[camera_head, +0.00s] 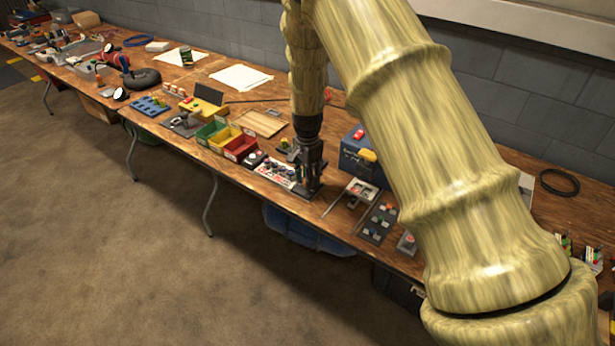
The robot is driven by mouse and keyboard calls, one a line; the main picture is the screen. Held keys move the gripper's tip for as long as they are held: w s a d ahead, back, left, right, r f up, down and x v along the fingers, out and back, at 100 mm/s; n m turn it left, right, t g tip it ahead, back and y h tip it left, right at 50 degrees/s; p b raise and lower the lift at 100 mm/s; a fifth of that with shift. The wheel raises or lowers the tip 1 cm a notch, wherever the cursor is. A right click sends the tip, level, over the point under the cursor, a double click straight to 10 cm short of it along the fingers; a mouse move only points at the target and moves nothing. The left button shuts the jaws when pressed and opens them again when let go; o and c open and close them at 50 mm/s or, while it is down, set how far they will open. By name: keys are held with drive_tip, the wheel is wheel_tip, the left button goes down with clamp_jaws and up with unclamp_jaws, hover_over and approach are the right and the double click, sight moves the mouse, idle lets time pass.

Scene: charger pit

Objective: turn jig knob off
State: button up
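My gripper (309,184) points straight down at the front part of the long wooden table, low over a small dark plate or fixture. It is small and dark here, and I cannot tell whether its fingers are open or shut. No jig knob can be made out for sure; the gripper hides part of the spot below it. A white panel with dark and red round parts (276,172) lies just left of the gripper. A dark board with several small coloured parts (377,222) lies to its right.
Green, yellow and red bins (240,148) stand left of the gripper. A blue box (359,163) stands behind it on the right. A wooden tray (260,123) lies farther back. My pale arm hides much of the table's right side. The floor in front is clear.

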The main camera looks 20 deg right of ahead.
drive_tip(key=shift+f, duration=0.3)
drive_tip(key=c, duration=0.8)
drive_tip(key=shift+o, duration=0.2)
